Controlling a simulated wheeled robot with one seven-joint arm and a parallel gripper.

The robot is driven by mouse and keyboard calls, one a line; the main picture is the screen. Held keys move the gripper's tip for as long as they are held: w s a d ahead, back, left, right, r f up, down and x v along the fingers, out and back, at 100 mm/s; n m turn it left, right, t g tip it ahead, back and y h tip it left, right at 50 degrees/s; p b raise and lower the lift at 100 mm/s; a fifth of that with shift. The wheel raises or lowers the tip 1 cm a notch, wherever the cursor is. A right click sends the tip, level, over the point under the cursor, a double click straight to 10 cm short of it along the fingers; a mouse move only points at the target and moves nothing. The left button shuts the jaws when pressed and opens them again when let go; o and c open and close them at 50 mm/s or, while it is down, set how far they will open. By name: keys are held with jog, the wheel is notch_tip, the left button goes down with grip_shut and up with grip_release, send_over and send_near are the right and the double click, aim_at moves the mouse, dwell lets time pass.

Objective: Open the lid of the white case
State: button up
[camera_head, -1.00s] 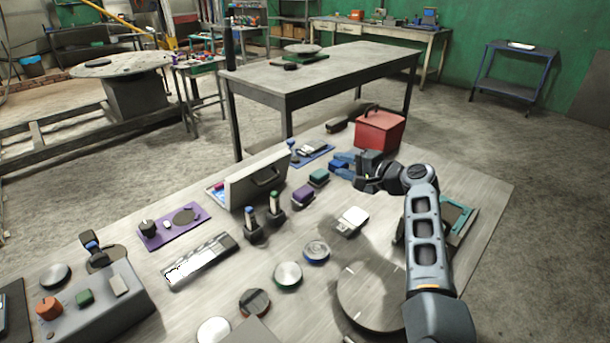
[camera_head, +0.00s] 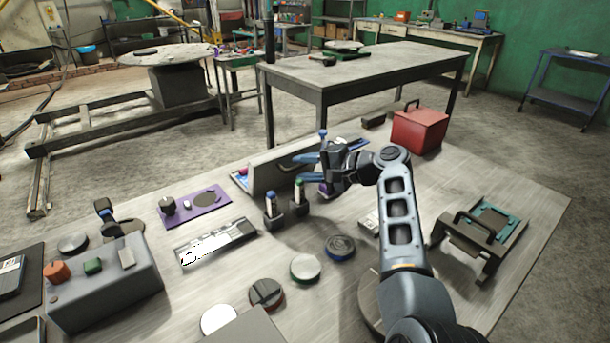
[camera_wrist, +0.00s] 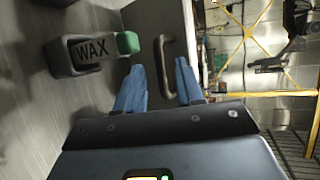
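The white case (camera_head: 263,174) stands on the near table in the head view. Contact cannot be told. My gripper partly hides the case's right end in the head view.
A block marked WAX with a green end (camera_wrist: 92,52) stands close left of the fingers in the wrist view. Two upright bottles in dark holders (camera_head: 284,206) stand in front of the case. A red box (camera_head: 420,130) is at the back right.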

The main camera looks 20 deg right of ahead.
jog(key=shift+w+a, duration=0.15)
jog(key=shift+a, duration=0.05)
grip_shut()
dwell(0.3)
jog(key=shift+f, duration=0.1)
dwell(1.0)
